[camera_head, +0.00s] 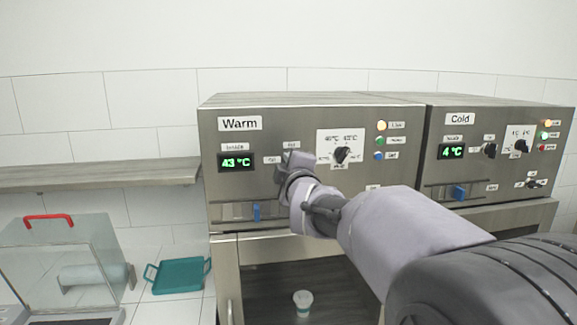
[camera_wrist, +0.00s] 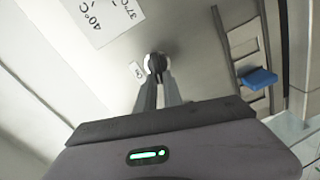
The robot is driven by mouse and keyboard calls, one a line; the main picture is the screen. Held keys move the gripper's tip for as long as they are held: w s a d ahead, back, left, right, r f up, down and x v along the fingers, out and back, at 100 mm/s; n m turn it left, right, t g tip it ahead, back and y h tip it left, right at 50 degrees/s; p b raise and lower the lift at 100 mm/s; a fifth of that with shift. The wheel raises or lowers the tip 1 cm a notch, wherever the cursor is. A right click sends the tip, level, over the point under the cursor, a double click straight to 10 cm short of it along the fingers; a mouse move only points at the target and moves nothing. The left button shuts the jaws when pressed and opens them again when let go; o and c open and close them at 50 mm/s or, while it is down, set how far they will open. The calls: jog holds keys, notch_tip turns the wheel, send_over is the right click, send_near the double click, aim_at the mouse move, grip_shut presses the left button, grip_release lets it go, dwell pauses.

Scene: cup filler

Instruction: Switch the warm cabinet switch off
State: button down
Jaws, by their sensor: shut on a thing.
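The warm cabinet (camera_head: 215,170) is a steel box at the centre of the head view, with a "Warm" label and a green display (camera_head: 238,162) reading 43 °C. My gripper (camera_head: 288,162) is at its front panel, right of the display, and hides the switch in the head view. In the wrist view my gripper (camera_wrist: 158,78) has its fingers shut on the dark round switch knob (camera_wrist: 155,62). A small label (camera_wrist: 137,70), seemingly "On", is beside the knob. The switch's exact setting is hidden by the fingers.
A temperature dial (camera_head: 341,155) and coloured lights (camera_head: 380,126) lie right of my gripper. A blue slider (camera_head: 256,212) is below. The cold cabinet (camera_head: 440,175) adjoins on the right. A white cup (camera_head: 303,303) stands in the lower opening. A teal tray (camera_head: 178,276) lies left.

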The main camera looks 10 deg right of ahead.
jog(key=shift+f+n, duration=0.25)
jog(key=shift+n, duration=1.25)
jog(key=c, duration=1.5)
grip_release()
jog(key=s, duration=1.7)
jog(key=shift+s+b, duration=0.2)
jog(key=shift+b, duration=0.1)
jog(key=shift+f, duration=0.1)
